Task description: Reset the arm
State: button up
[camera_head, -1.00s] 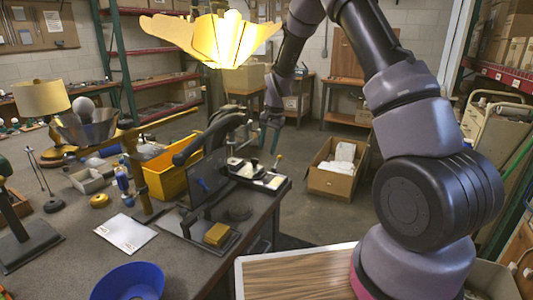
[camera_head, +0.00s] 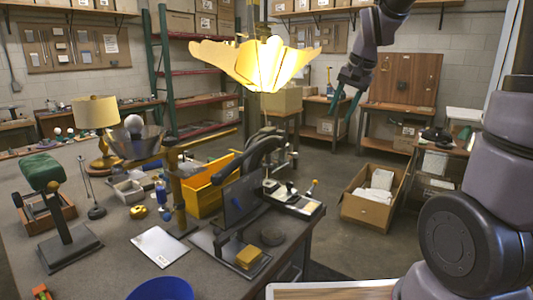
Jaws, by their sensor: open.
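My gripper (camera_head: 347,101) is in the upper right of the head view, with its two thin teal fingers apart and nothing between them. It hangs in the air, clear of the workbench, with the wooden-topped bench behind it. My arm comes in from the right and part of it runs out of the top of the picture. A glowing yellow petal-shaped lampshade (camera_head: 262,66) hangs to the left of my gripper. A lamp with a beige shade (camera_head: 96,113) stands on the workbench at the left.
The grey workbench (camera_head: 115,265) holds a yellow bin (camera_head: 205,190), a blue bowl (camera_head: 162,289), a white sheet (camera_head: 159,246) and a metal bowl with a bulb (camera_head: 135,140). An open cardboard box (camera_head: 366,211) sits on the floor. Open floor lies between bench and box.

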jog(key=s+d+r+t, duration=0.1)
jog(key=s+d+r, duration=0.1)
jog(key=s, duration=0.7)
jog(key=s+d+r+n+t, duration=0.1)
jog(key=s+r, duration=0.3)
jog(key=s, duration=0.6)
jog(key=shift+s+d+n+t, duration=0.2)
jog(key=shift+d+n+t, duration=0.1)
jog(key=shift+d+t, duration=0.15)
